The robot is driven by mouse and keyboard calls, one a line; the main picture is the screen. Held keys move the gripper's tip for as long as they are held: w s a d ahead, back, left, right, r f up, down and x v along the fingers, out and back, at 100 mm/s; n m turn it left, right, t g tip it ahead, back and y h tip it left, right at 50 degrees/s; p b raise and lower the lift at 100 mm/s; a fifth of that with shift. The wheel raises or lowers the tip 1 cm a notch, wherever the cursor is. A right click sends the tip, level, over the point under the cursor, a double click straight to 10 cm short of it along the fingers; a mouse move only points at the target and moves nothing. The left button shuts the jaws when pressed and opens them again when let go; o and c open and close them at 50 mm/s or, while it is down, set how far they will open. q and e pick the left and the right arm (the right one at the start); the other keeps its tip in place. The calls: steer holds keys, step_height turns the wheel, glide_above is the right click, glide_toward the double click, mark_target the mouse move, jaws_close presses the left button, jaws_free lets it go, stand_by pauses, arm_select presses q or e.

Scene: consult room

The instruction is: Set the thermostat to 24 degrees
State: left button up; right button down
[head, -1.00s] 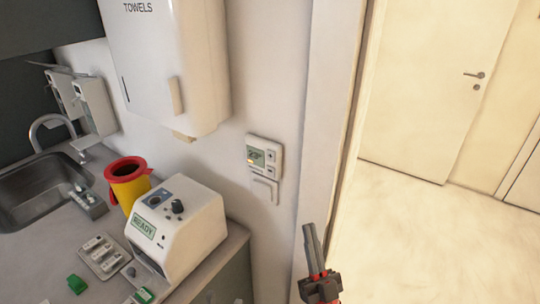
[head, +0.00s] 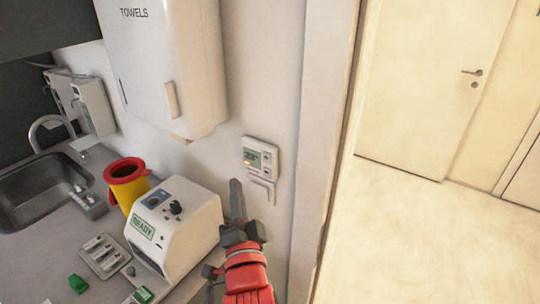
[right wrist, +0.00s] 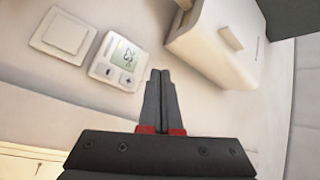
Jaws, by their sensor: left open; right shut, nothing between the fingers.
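The thermostat (head: 262,156) is a small white box on the wall, with a greenish display on its left and buttons on its right. It also shows in the right wrist view (right wrist: 118,60), where its display seems to read 23. The head view is too small to read the digits surely. My right gripper (head: 236,188) is shut and empty, pointing up, below and left of the thermostat in the head view. In the right wrist view its fingertips (right wrist: 160,75) are right of the thermostat, apart from it. My left gripper cannot be made out.
A white switch plate (right wrist: 64,34) is beside the thermostat. A towel dispenser (head: 170,60) hangs above left. A white device reading READY (head: 185,235) and a red-yellow bin (head: 127,183) stand on the counter. A door frame (head: 318,150) is at the right.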

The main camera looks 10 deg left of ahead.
mark_target(267, 158)
steer(key=shift+w+d+p, duration=0.45)
steer(key=shift+w+p, duration=0.45)
steer(key=shift+w, duration=0.45)
steer(key=shift+w+d+p, duration=0.4)
steer(key=shift+w+p, duration=0.55)
steer(key=shift+w, duration=0.45)
steer(key=shift+w+d+p, duration=0.45)
steer(key=shift+w+p, duration=0.45)
steer(key=shift+w, duration=0.45)
steer(key=shift+w+d, duration=0.1)
steer(key=shift+w, duration=0.05)
steer(key=shift+w, duration=0.25)
